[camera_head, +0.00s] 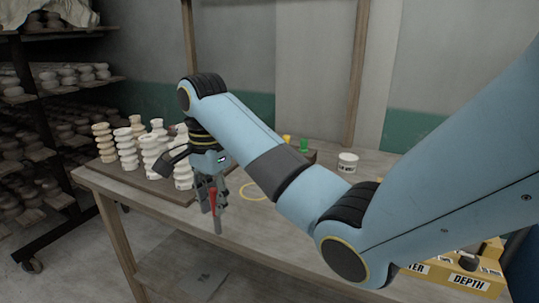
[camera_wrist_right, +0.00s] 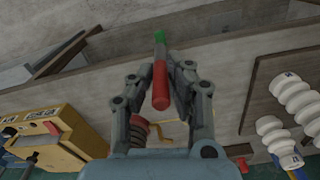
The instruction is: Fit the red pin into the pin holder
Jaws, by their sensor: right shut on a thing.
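The red pin (camera_head: 212,198) is held in my right gripper (camera_head: 212,205), which points down near the table's front left edge. In the right wrist view the red pin (camera_wrist_right: 160,85) lies lengthwise between the fingers of the right gripper (camera_wrist_right: 166,58), shut on it near its far end. A small green bit (camera_wrist_right: 160,36) shows past that end; I cannot tell what it belongs to. A yellow pin (camera_head: 287,139) and a green pin (camera_head: 304,146) stand upright behind my forearm. A dark block at their base looks like the pin holder (camera_head: 311,156), mostly hidden. My left gripper is out of view.
Stacked pale clay pieces (camera_head: 127,150) stand on a dark board at the table's left. A yellow ring (camera_head: 254,191) marks the wooden table (camera_head: 235,215). A white tub (camera_head: 347,162) stands behind my arm, and labelled yellow boxes (camera_head: 470,279) at the front right.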

